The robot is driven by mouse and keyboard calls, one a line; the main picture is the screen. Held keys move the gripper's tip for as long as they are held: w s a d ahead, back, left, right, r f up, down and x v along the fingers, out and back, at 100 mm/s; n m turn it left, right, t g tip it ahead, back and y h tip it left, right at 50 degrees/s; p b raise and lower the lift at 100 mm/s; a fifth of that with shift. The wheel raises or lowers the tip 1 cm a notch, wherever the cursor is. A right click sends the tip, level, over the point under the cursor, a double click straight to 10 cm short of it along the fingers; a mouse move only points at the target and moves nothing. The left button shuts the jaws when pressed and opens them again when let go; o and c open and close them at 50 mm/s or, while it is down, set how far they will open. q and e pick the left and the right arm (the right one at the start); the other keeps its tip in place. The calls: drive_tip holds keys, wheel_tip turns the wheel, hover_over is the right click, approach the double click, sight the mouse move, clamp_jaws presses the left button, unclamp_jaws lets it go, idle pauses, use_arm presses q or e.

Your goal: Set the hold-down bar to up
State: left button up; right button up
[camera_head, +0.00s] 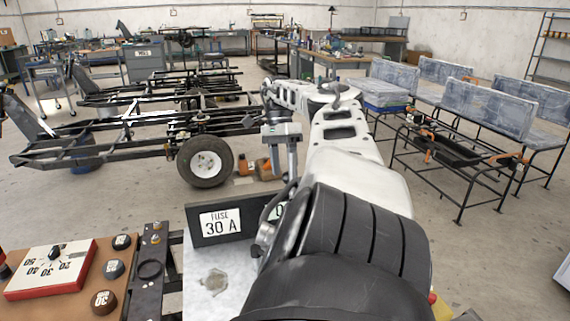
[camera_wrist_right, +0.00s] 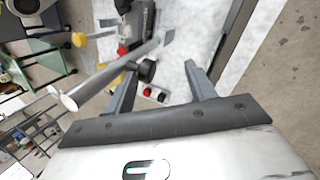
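A silver metal bar (camera_wrist_right: 105,80), which looks like the hold-down bar, runs diagonally across the right wrist view. Its near end is a round tip, and it passes beside the left finger there. My right gripper (camera_wrist_right: 160,70) has its two fingers apart, with a gap between them. A black knob (camera_wrist_right: 147,69) shows near the left fingertip; I cannot tell whether they touch. In the head view my right gripper (camera_head: 282,155) points down beyond the fuse sign, and my arm hides much of the bench. I cannot make out the bar there. My left gripper is not in view.
A black sign reading "FUSE 30 A" (camera_head: 221,223) stands on a pale plate. A red-and-white dial box (camera_head: 50,268) and black weights (camera_head: 114,269) lie at left. Frames with wheels stand behind.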

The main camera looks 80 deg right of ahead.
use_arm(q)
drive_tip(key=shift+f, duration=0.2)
use_arm(e)
drive_tip(key=x, duration=0.3)
drive_tip(key=shift+d, duration=0.2)
use_arm(q)
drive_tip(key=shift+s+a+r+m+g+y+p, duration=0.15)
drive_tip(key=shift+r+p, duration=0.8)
drive_tip(key=shift+p, duration=1.05)
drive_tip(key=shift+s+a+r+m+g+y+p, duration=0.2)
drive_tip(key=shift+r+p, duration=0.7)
drive_tip(key=shift+p, duration=1.1)
use_arm(e)
drive_tip(key=v, duration=1)
drive_tip(key=shift+a+r, duration=0.25)
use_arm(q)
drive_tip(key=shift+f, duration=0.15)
use_arm(e)
drive_tip(key=shift+s, duration=0.15)
